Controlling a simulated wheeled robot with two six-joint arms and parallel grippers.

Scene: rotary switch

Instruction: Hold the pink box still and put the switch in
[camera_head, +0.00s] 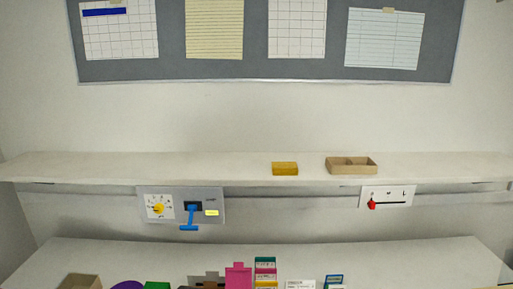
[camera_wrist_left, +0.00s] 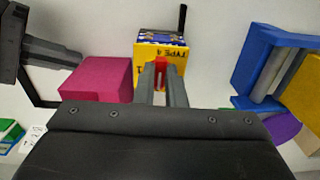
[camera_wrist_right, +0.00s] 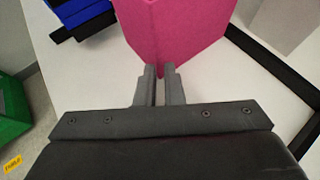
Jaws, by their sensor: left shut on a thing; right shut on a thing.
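The pink box (camera_head: 238,276) stands at the bottom of the head view, on the lower white surface. In the right wrist view the pink box (camera_wrist_right: 180,30) fills the top middle. My right gripper (camera_wrist_right: 160,72) is shut on its near lower corner. In the left wrist view the pink box (camera_wrist_left: 97,80) is left of my left gripper (camera_wrist_left: 161,65). That gripper is shut on a small red piece (camera_wrist_left: 161,67), mostly hidden between the fingers; it may be the switch. The piece is in front of a yellow box marked TYPE 4 (camera_wrist_left: 150,53), apart from the pink box.
Blue and yellow objects (camera_wrist_left: 275,65) stand on the right in the left wrist view, with a purple disc (camera_wrist_left: 287,127). A stack of coloured boxes (camera_head: 265,272) is right of the pink box. A shelf (camera_head: 215,170) with wall controls (camera_head: 180,206) spans behind.

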